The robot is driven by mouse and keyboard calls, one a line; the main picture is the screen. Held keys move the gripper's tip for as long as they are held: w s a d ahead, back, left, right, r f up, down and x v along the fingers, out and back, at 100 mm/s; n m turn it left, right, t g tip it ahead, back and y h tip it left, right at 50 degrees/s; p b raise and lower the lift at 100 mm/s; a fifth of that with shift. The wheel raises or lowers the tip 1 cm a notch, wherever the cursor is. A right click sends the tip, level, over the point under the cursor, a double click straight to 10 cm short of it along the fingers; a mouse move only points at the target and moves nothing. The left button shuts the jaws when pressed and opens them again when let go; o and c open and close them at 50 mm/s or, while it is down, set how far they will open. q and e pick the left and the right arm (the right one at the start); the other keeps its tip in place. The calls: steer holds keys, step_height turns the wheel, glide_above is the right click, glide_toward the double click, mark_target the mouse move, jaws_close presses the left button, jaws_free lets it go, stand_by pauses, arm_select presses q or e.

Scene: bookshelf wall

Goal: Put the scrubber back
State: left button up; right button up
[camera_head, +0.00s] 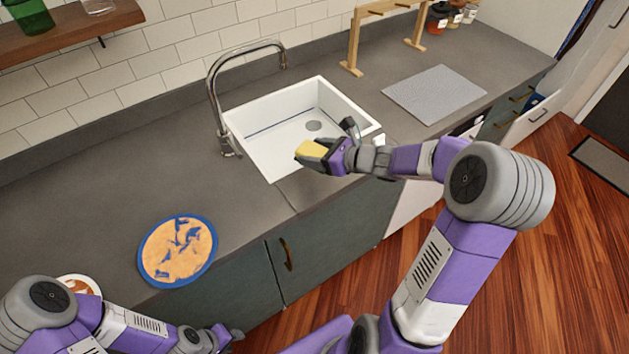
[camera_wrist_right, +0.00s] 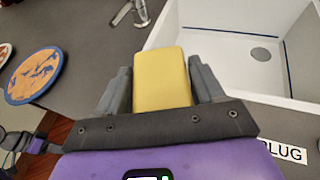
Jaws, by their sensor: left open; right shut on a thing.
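The scrubber is a yellow block (camera_head: 311,149). My right gripper (camera_head: 318,152) is shut on it and holds it at the front left part of the white sink (camera_head: 247,128). In the right wrist view the yellow scrubber (camera_wrist_right: 162,80) sits between the two dark fingers of my right gripper (camera_wrist_right: 160,85), with the sink (camera_wrist_right: 290,90) to its right. My left gripper (camera_head: 232,333) is low at the bottom of the head view, in front of the counter and away from the scrubber. Its fingers show small.
A curved metal faucet (camera_head: 215,95) stands at the sink's left. A blue-rimmed plate (camera_head: 178,250) lies on the grey counter (camera_head: 90,200). A grey mat (camera_head: 435,94) and a wooden rack (camera_head: 353,45) are right of the sink. Counter between plate and sink is clear.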

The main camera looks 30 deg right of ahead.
mark_target(316, 180)
step_height(316, 180, down, 8)
steer(key=b, duration=0.2)
steer(key=shift+w+f+b, duration=0.1)
steer(key=shift+f+b, duration=0.1)
steer(key=shift+b, duration=0.15)
steer(key=shift+r, duration=0.1)
steer(key=o, duration=0.6)
steer(key=shift+f, duration=0.2)
steer(key=o, duration=0.4)
steer(key=shift+o, duration=0.2)
